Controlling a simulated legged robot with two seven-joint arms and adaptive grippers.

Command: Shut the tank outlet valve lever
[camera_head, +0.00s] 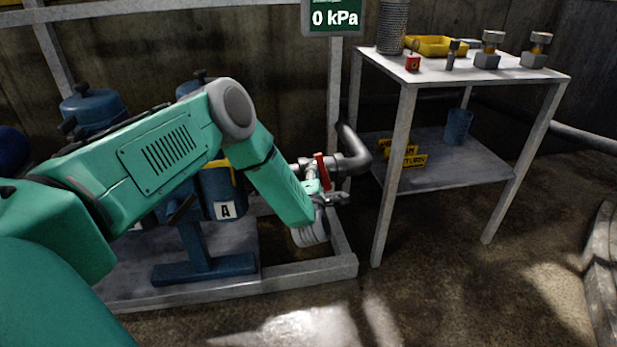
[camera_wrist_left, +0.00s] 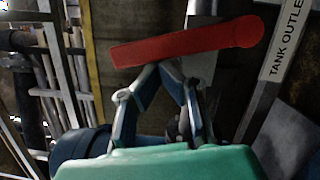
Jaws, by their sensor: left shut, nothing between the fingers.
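The red valve lever (camera_head: 322,172) stands nearly upright in the head view, crosswise to the dark outlet pipe (camera_head: 350,162). In the left wrist view the lever (camera_wrist_left: 190,42) is a long red bar, slightly tilted, with its rounded end at the right. My left gripper (camera_head: 338,199) is just below the lever in the head view. In the left wrist view its fingertips (camera_wrist_left: 163,68) meet, empty, at the lever's lower edge. I cannot tell whether they touch it. A label reading "TANK OUTLE" (camera_wrist_left: 285,42) shows at the right. My right gripper is in neither view.
A green display (camera_head: 334,17) reads 0 kPa.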

